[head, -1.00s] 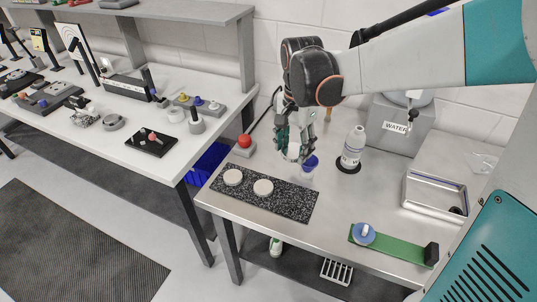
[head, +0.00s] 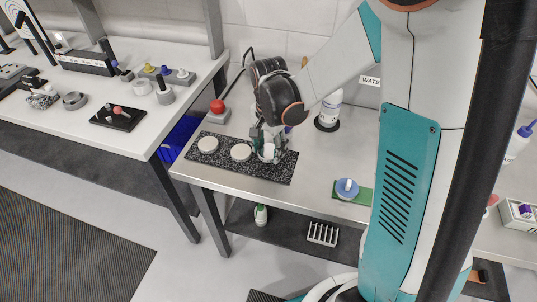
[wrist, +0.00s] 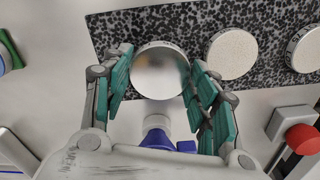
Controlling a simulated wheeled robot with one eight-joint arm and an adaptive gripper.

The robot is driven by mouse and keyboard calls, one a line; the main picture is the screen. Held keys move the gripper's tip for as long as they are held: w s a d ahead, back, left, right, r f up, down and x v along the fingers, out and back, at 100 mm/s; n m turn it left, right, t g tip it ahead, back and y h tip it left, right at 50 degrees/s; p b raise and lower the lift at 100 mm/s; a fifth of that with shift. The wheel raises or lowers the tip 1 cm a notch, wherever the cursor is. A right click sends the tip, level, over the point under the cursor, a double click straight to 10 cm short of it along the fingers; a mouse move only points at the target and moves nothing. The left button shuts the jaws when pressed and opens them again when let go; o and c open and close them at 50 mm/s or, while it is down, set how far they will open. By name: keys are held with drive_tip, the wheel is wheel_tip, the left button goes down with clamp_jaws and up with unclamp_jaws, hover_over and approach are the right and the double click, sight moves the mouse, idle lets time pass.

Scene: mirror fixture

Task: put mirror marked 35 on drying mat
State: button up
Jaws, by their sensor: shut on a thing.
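My gripper (head: 268,150) is shut on a round mirror (wrist: 160,72), with its fingers on opposite sides of the rim in the wrist view. The mirror's face is shiny and grey; I cannot read a number on it. In the head view the gripper and mirror are at the right part of the black speckled mat (head: 270,172). In the wrist view the mirror overlaps the mat's edge (wrist: 110,30). I cannot tell whether it touches the mat. Two pale round discs, one nearer (head: 241,152) and one farther left (head: 208,144), lie on the mat.
A red button box (head: 217,112) stands behind the mat's left end. A white bottle (head: 329,108) stands behind and to the right. A blue round object (head: 346,188) sits on a green strip at right. Bare metal tabletop lies between it and the mat.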

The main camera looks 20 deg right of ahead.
sight(268, 151)
drive_tip(key=shift+f+b, duration=0.3)
drive_tip(key=shift+f, duration=1.15)
drive_tip(key=shift+f, duration=0.1)
drive_tip(key=o, duration=0.8)
drive_tip(key=shift+o, duration=0.2)
wheel_tip(268, 151, up, 12)
drive_tip(key=p, duration=0.4)
drive_tip(key=s+r+n+t, duration=0.3)
drive_tip(key=s+r+n, duration=0.2)
drive_tip(key=s, duration=0.3)
drive_tip(key=s+d+r+n+t, duration=0.1)
drive_tip(key=s+r+n+t, duration=0.3)
drive_tip(key=s+r+n, duration=0.2)
drive_tip(key=shift+s, duration=0.9)
